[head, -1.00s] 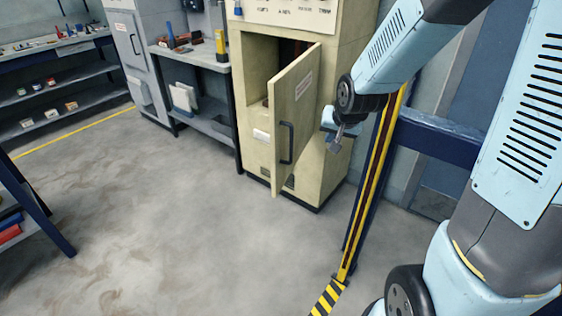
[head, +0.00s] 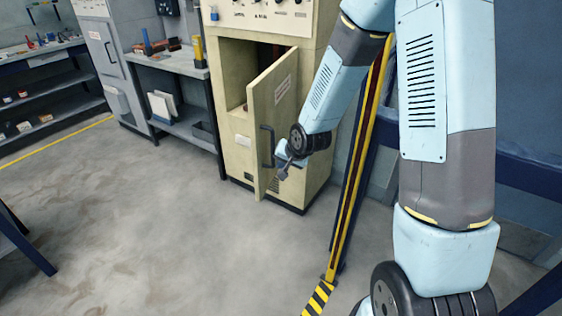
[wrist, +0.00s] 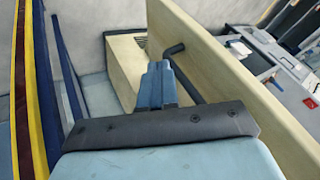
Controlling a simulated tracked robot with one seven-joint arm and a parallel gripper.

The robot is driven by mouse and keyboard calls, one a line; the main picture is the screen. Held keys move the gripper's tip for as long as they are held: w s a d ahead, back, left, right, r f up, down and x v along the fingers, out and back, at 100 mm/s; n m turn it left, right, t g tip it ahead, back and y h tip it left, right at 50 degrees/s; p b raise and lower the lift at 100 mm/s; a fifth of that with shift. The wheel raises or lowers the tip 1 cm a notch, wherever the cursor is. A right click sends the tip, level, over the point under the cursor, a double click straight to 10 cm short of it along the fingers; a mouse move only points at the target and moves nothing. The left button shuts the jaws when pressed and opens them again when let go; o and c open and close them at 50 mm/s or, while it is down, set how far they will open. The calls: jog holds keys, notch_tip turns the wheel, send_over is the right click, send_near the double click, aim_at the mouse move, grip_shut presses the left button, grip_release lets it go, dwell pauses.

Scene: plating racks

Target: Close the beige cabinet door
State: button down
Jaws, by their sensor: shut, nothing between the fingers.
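The beige cabinet (head: 307,185) stands at the back, centre of the head view. Its beige door (head: 272,110) is open and swung outward, with the dark interior showing at its upper left. A dark bar handle (head: 267,147) is on the door's face. My gripper (head: 283,172) is shut and empty, close by the handle side of the door. In the wrist view my gripper (wrist: 157,88) lies beside the door (wrist: 235,75), overlapping the handle (wrist: 185,75) in the picture. I cannot tell whether they touch.
A yellow and blue post (head: 355,165) with a striped foot stands right of the cabinet. A grey workbench (head: 185,75) and a grey cabinet (head: 100,50) stand to the left. The concrete floor (head: 130,220) in front is clear.

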aim_at(261, 171)
jog(key=shift+w+a+f, duration=1.2)
jog(key=shift+a+f, duration=0.05)
jog(key=shift+a, duration=0.1)
jog(key=shift+w+a+f, duration=1.15)
jog(key=shift+a+f, duration=0.05)
jog(key=shift+a, duration=0.15)
